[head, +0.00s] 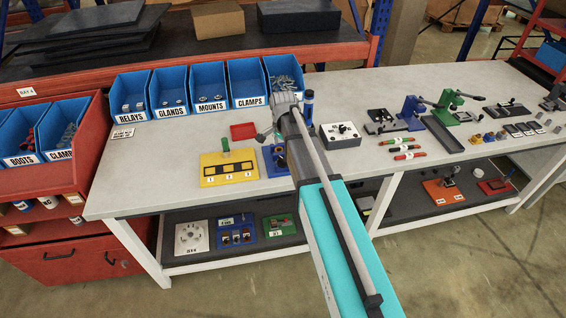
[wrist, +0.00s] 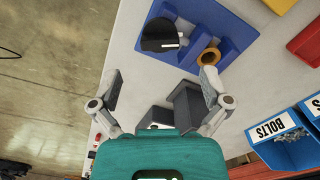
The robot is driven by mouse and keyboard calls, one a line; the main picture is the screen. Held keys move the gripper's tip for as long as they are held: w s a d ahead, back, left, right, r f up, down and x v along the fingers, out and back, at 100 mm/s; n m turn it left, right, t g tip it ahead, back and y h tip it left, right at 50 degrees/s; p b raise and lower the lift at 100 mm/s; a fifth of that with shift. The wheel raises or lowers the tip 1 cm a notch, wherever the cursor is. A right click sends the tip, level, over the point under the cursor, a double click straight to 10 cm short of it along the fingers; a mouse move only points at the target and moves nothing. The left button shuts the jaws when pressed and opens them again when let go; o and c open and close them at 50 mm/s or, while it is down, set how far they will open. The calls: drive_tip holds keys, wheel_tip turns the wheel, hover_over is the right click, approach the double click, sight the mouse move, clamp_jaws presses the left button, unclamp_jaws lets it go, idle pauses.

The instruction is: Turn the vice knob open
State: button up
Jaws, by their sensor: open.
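My gripper (wrist: 162,88) is open in the wrist view, its two grey fingers spread wide with nothing held between them. Dark grey angular blocks (wrist: 187,103) show low between the fingers; I cannot tell whether they belong to a vice. Beyond the fingertips is a blue fixture (wrist: 222,22) with a round black part (wrist: 158,38) and a brass-coloured ring (wrist: 210,56). In the head view, a blue fixture (head: 270,160) shows beside my arm, which hides part of it. I cannot make out for certain which part is the vice knob.
A yellow board (head: 228,178) and a red tray (head: 243,131) lie left of my arm on the white bench (head: 165,150). Blue bins (head: 209,84) line the back. A white box (head: 341,134), blue and green devices (head: 448,108) and loose parts occupy the right.

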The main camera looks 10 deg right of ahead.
sight(283, 159)
drive_tip(key=shift+f+b, duration=2.25)
drive_tip(key=shift+f, duration=0.3)
drive_tip(key=shift+c, duration=0.2)
drive_tip(key=c, duration=1.1)
